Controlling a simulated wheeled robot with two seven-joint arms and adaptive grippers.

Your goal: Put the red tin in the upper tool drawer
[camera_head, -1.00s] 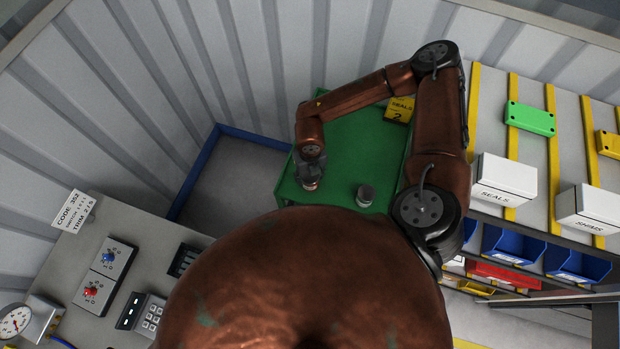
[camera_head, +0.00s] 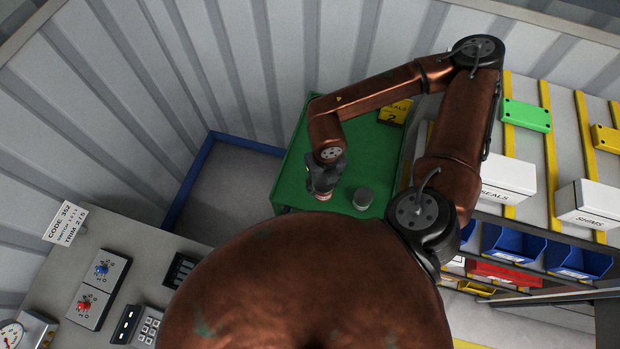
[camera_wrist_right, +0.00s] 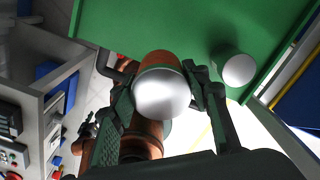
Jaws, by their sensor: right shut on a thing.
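My right gripper (camera_head: 324,186) is shut on the red tin (camera_head: 323,197) above the front part of a green-topped surface (camera_head: 290,185). Only a small red and pale part of the tin shows below the fingers in the head view. In the right wrist view the tin's pale round end (camera_wrist_right: 162,93) lies between the two fingers of the right gripper (camera_wrist_right: 160,90). I cannot make out the upper tool drawer for certain in either view.
A grey tin (camera_head: 362,198) stands on the green top, close to the right of the held tin. Shelving with white boxes (camera_head: 508,176) and blue bins (camera_head: 510,243) is at right; a control desk (camera_head: 130,235) is at left.

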